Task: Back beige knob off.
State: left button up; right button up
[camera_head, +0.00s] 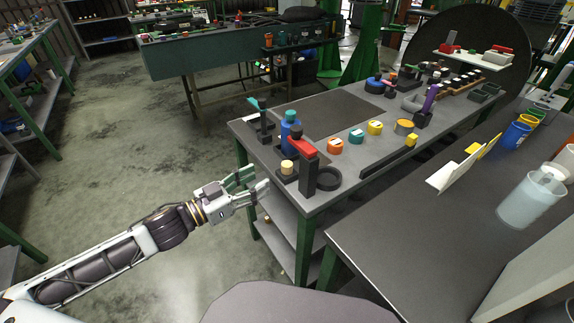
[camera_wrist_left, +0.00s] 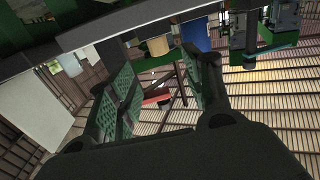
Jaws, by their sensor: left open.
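My right gripper is not in view.
A blue bottle-like part (camera_head: 290,137) stands behind the knob and a black ring (camera_head: 327,179) lies to its right. Orange, teal and yellow parts (camera_head: 356,136) sit farther along the workbench (camera_head: 345,110). The floor left of the bench is clear.

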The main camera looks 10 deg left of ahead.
aim_at(282, 167)
pick_arm(q)
jog(key=shift+b+x, duration=0.3)
jog(key=shift+x, duration=1.85)
jog(key=shift+w+d, duration=0.4)
jog(key=shift+w, duration=0.15)
jog(key=shift+w+d, duration=0.4)
jog(key=shift+w, duration=0.1)
jog(key=shift+w+d, duration=0.45)
jog(key=shift+w, duration=0.05)
jog(key=shift+w+d, duration=0.35)
jog(key=shift+w, duration=0.05)
jog(key=shift+x, duration=0.85)
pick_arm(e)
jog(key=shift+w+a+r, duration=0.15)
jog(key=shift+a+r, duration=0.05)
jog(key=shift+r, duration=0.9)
